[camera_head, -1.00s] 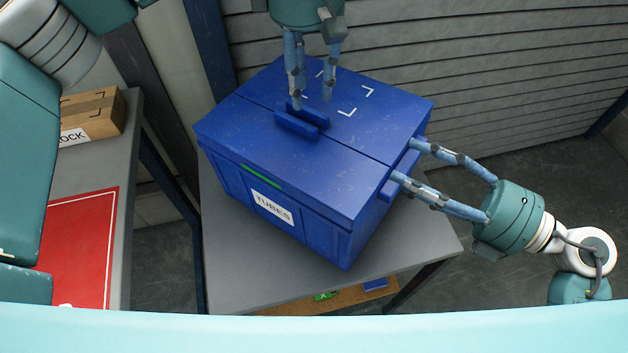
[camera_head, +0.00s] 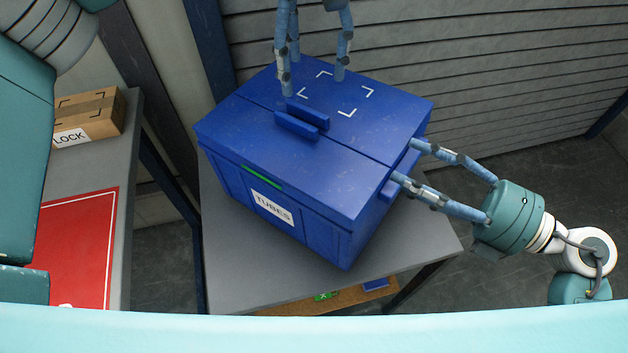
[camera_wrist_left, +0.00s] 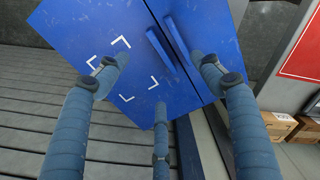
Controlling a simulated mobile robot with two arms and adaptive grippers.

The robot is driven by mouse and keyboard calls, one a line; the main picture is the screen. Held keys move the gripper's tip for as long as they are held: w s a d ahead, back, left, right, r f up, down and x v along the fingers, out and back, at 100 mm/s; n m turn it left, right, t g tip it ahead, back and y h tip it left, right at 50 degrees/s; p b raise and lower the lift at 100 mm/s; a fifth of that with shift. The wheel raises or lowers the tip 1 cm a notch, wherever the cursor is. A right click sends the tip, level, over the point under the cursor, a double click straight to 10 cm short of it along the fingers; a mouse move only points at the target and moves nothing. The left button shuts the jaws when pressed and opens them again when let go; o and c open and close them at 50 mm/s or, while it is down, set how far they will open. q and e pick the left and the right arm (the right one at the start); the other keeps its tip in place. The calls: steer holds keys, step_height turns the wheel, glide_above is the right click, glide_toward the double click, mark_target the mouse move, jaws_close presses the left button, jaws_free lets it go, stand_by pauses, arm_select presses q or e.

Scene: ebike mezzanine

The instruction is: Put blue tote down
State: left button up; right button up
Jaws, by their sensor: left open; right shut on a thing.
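The blue tote (camera_head: 345,185), a lidded box with a "TUBES" label on its front, sits on a grey table (camera_head: 235,275). Two handle bars (camera_head: 302,123) stand up on its lid. My left gripper (camera_head: 313,88) is open and empty above the rear of the lid, just behind the bars. In the left wrist view its spread fingers (camera_wrist_left: 160,75) frame the blue lid (camera_wrist_left: 110,35) and nothing is between them. My right gripper (camera_head: 403,160) is shut on the tote's right-side handle; its fingertips are partly hidden by that handle.
A grey bench at the left holds a red mat (camera_head: 80,245) and a cardboard box (camera_head: 92,117). A slatted grey wall (camera_head: 480,60) stands behind the table. A lower shelf (camera_head: 330,299) with small items shows under the table's front edge.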

arm_select(q)
steer(key=shift+r, duration=2)
arm_select(e)
steer(key=shift+r, duration=0.3)
steer(key=o, duration=1.1)
steer(key=shift+s+d+f, duration=0.15)
steer(key=shift+d, duration=0.15)
steer(key=v, duration=1.1)
steer(key=shift+d+f, duration=0.1)
steer(key=shift+f, duration=0.05)
